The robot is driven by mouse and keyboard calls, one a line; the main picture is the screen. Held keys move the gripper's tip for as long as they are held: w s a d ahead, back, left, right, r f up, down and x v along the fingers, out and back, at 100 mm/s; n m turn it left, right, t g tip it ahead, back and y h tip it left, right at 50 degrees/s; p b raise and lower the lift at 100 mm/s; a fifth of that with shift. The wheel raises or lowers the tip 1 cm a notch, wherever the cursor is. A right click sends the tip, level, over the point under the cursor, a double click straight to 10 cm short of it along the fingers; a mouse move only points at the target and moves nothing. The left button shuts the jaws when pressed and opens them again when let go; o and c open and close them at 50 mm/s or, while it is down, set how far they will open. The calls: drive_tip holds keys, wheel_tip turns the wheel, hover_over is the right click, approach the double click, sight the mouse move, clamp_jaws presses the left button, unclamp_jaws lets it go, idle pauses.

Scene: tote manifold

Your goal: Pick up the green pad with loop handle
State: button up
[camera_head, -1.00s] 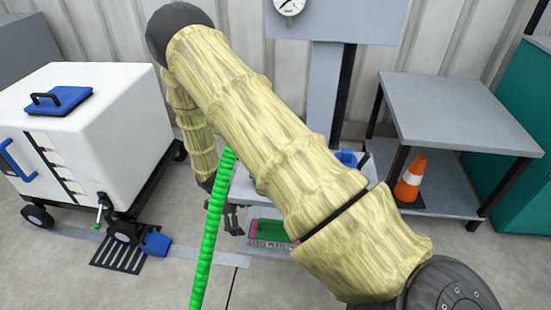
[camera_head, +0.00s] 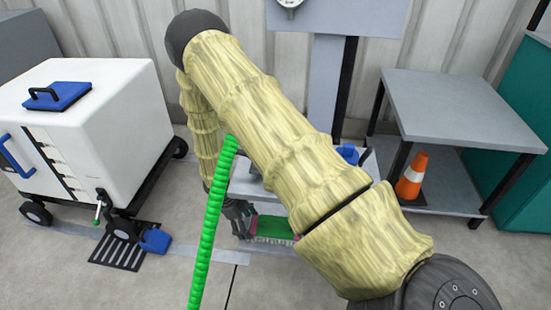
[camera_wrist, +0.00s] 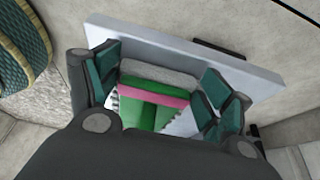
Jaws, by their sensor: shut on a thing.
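The green pad (camera_head: 272,228) lies low beneath my arm in the head view, with pink at its ends and a pale fringed front edge. In the wrist view the green pad (camera_wrist: 143,116) shows between my fingers, crossed by a pink band (camera_wrist: 154,94) with a grey strip beyond it. I cannot make out the loop handle clearly. My gripper (camera_wrist: 160,77) has its two dark green-padded fingers on either side of the pad, shut on it. In the head view my gripper (camera_head: 240,217) is at the pad's left end, partly hidden by my arm.
A pale low platform (camera_head: 250,185) is around the pad. A white wheeled cart (camera_head: 95,120) with a blue-handled lid stands left. A grey table (camera_head: 455,108) with an orange cone (camera_head: 411,176) on its lower shelf stands right. A green segmented rod (camera_head: 212,225) rises in front.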

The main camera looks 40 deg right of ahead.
drive_tip(key=shift+r, duration=0.15)
drive_tip(key=shift+r+p, duration=0.35)
drive_tip(key=shift+r, duration=0.25)
wheel_tip(320, 180, up, 2)
drive_tip(key=shift+r+p, duration=0.1)
drive_tip(key=shift+p, duration=0.35)
drive_tip(key=w+a+p, duration=0.2)
drive_tip(key=w+a, duration=0.9)
drive_tip(key=w, duration=0.2)
drive_tip(key=shift+w+a, duration=0.35)
drive_tip(key=o, duration=0.6)
drive_tip(key=c, duration=0.4)
